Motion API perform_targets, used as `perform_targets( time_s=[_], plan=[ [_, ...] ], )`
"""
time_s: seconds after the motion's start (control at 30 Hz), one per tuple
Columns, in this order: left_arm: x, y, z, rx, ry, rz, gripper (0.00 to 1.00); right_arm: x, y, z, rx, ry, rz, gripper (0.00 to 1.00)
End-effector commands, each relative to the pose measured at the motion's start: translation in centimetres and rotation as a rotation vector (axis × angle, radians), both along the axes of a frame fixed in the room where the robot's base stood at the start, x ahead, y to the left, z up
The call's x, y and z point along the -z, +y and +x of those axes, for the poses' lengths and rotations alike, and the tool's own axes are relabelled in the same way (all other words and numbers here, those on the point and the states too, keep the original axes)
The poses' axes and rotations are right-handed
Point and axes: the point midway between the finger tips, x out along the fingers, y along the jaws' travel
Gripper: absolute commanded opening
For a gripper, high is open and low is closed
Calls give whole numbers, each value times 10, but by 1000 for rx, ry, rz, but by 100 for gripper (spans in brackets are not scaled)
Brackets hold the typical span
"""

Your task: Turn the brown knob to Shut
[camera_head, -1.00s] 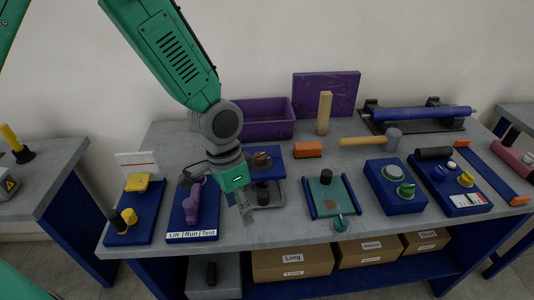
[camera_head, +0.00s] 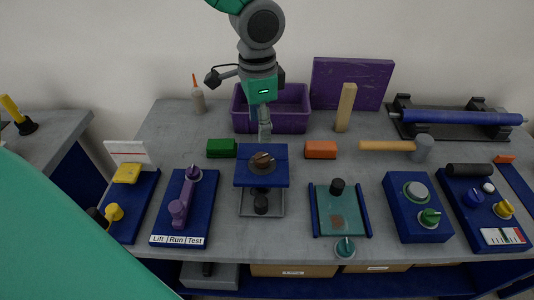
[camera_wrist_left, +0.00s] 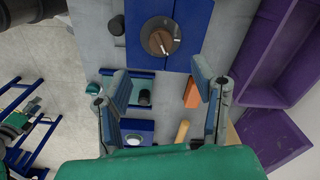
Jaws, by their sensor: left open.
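The brown knob (camera_head: 262,161) sits on top of a blue raised box (camera_head: 247,178) on a grey base near the table's middle. In the left wrist view the knob (camera_wrist_left: 160,38) is a round brown disc with a raised bar and a light mark, at the top centre. No Shut label is readable beside it. My left gripper (camera_head: 264,130) hangs behind the knob, over the front of the purple bin, not touching the knob. In the left wrist view its fingers (camera_wrist_left: 163,95) are spread, with nothing held. My right gripper is not seen.
Behind are a purple bin (camera_head: 239,113), a wooden block (camera_head: 346,107) and a white bottle (camera_head: 198,101). Green (camera_head: 221,148) and orange (camera_head: 320,149) blocks flank the knob's box. A purple lever panel (camera_head: 207,213) is left; a teal tray (camera_head: 324,216) is right.

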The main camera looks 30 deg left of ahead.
Motion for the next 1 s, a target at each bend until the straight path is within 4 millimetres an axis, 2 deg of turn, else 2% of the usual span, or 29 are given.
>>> perform_targets(
  time_s=[0.03, 0.2, 0.43, 0.63, 0.93, 1.0],
  plan=[
    [14, 0, 0, -1, 7, 2, 53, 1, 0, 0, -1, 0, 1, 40],
    [50, -7, 1, 0, 7, 9, 53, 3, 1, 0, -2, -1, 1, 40],
    [86, -14, 1, 2, 3, 15, 53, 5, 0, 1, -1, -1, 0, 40],
    [102, -7, 1, 0, 2, 9, 53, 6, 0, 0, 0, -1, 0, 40],
    [105, -2, 2, -2, 1, 2, 53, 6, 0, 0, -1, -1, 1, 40],
    [105, -4, 2, -1, 0, 4, 28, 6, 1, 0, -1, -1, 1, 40]
  ],
)
